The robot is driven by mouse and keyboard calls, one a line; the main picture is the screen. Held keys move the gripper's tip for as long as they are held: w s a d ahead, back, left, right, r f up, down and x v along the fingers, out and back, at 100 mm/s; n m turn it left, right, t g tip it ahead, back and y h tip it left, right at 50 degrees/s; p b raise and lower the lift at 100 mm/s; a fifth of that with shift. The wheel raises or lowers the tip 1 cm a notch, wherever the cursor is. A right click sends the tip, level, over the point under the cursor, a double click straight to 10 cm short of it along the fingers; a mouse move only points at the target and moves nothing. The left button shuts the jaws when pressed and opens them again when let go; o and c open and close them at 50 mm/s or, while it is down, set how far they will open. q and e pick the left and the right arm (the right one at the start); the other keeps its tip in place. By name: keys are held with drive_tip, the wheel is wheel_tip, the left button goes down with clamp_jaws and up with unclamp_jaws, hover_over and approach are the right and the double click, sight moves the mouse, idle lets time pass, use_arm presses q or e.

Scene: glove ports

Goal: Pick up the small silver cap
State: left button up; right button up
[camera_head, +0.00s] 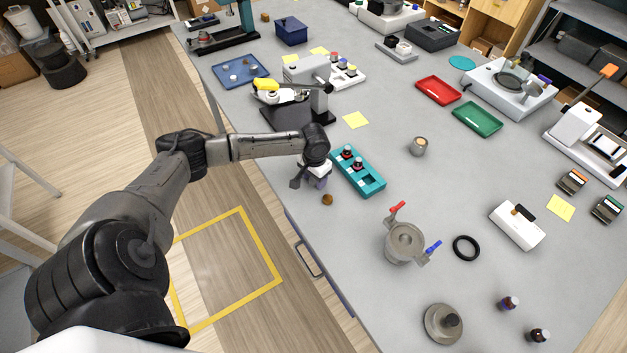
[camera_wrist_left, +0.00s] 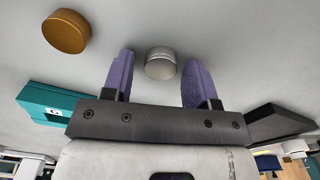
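The small silver cap (camera_wrist_left: 160,64) is a short, round, shiny cylinder on the grey table. In the left wrist view it appears in the gap between the fingertips, with space on both sides. My left gripper (camera_wrist_left: 158,68) has purple fingers and is open and empty, pointing at the cap. In the head view the left gripper (camera_head: 318,184) is low over the table's left edge, beside the teal rack. I cannot make out the silver cap there; the gripper and wrist seem to cover it. My right gripper is not in view.
A brown round cap (camera_wrist_left: 66,31) lies close by, also in the head view (camera_head: 327,200). The teal rack (camera_head: 357,172) with dark-capped items stands just right of the gripper. A grey machine (camera_head: 300,100) stands behind. A metal pot (camera_head: 404,243) stands farther right.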

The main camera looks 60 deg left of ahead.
use_arm(q)
drive_tip(key=c, duration=0.8)
drive_tip(key=shift+r, duration=0.15)
